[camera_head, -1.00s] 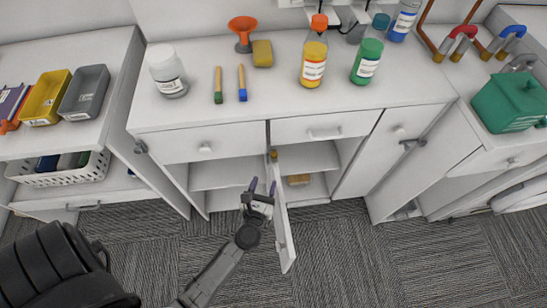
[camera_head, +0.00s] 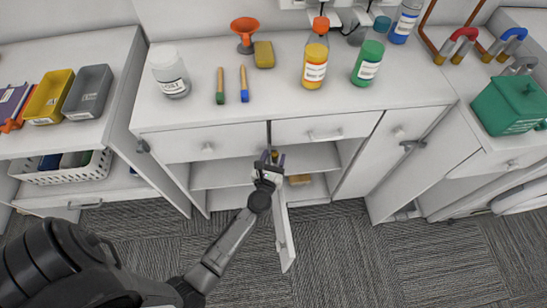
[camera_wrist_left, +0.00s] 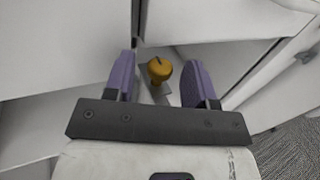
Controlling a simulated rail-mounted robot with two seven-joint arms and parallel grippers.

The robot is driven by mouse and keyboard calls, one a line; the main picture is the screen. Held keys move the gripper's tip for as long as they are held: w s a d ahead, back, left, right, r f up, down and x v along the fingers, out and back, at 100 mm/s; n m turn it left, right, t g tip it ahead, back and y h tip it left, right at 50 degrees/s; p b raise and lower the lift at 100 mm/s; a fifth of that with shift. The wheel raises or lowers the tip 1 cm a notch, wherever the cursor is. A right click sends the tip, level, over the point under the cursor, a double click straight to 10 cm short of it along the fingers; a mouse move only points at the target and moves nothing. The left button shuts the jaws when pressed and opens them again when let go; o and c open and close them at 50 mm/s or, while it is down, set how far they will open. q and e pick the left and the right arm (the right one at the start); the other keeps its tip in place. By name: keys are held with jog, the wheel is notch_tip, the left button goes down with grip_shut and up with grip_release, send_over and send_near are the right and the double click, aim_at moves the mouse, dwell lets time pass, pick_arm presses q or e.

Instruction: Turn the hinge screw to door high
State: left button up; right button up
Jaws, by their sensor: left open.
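The hinge screw is an orange-yellow knob with a dark slot on top. It shows in the left wrist view (camera_wrist_left: 159,71) between and a little beyond the two purple fingers, and in the head view it is a small spot (camera_head: 274,155) at the top of the open cabinet door (camera_head: 284,235). My left gripper (camera_head: 269,158) is open around that spot in the head view, its fingers on either side of the screw. In the wrist view a gap shows between the screw and each finger (camera_wrist_left: 160,85). My right gripper is not in view.
The open door stands out from the lower cabinet, beside my left arm. Drawers (camera_head: 325,129) sit just above. The countertop (camera_head: 200,125) holds bottles, a funnel (camera_head: 243,33), a sponge (camera_head: 263,54) and two sticks. The carpet floor (camera_head: 380,265) right of the door is clear.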

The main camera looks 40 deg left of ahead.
pick_arm(q)
jog(key=c, duration=0.9)
jog(key=shift+h, duration=0.3)
jog(key=m+h, duration=0.1)
jog(key=m+t+h, duration=0.1)
jog(key=shift+a+h+b, duration=0.2)
jog(key=shift+h+b, duration=0.1)
jog(key=shift+b, duration=0.1)
jog(key=shift+a+m+h+b, duration=0.15)
jog(key=shift+m+h+b, duration=0.95)
jog(key=shift+h, duration=0.7)
jog(key=shift+a+m+h+b, duration=0.2)
jog(key=shift+m+h+b, duration=0.65)
jog(key=shift+m+h, duration=0.7)
jog(key=shift+a+m+h+b, duration=0.15)
jog(key=shift+m+h+b, duration=0.8)
jog(key=shift+h, duration=1.1)
